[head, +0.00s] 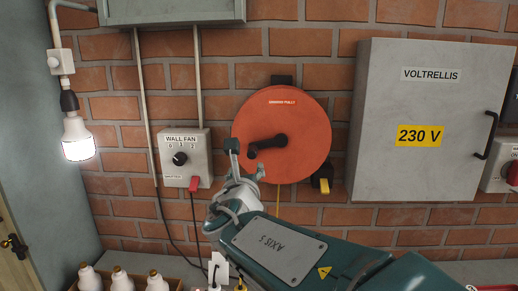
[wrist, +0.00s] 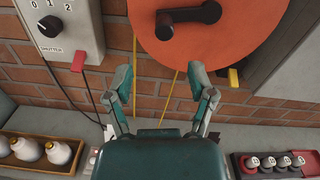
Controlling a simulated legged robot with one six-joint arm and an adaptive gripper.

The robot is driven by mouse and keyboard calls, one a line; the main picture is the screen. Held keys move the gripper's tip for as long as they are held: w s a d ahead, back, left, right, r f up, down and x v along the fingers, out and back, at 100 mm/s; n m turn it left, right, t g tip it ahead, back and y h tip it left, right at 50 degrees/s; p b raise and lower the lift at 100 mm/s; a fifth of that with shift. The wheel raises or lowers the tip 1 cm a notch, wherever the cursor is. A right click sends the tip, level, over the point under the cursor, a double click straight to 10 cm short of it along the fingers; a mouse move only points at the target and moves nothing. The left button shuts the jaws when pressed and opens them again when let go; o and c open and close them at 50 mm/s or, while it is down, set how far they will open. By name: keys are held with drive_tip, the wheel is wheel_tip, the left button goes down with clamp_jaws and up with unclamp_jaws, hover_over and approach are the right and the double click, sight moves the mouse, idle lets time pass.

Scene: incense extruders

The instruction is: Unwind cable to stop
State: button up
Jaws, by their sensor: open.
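An orange round cable reel (head: 297,112) with a black crank handle (head: 270,146) is mounted on the brick wall. A red and white label sits near its top. Its lower part with the handle (wrist: 188,17) shows in the wrist view. Yellow cable (head: 278,204) hangs below the reel, and two yellow strands (wrist: 170,98) show in the wrist view. A yellow piece (head: 324,186) sits in a black bracket at the reel's lower right. My gripper (head: 246,160) is open in front of the reel's lower left. In the wrist view its empty fingers (wrist: 160,76) are spread below the handle.
A wall fan switch box (head: 196,142) with a dial and red tab is left of the reel. A large grey 230 V cabinet (head: 402,165) stands to its right. A lit bulb (head: 78,140) hangs far left. White bottles (wrist: 58,153) stand in a wooden tray below.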

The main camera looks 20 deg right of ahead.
sight(252, 157)
drive_tip(key=shift+m, duration=0.7)
drive_tip(key=x, duration=0.6)
drive_tip(key=shift+w+d+f, duration=0.15)
drive_tip(key=shift+w, duration=0.2)
drive_tip(key=x, duration=0.2)
drive_tip(key=d+x, duration=0.1)
drive_tip(key=x, duration=0.1)
drive_tip(key=shift+s+a, duration=0.1)
drive_tip(key=shift+a, duration=0.25)
drive_tip(key=c, duration=0.9)
clamp_jaws()
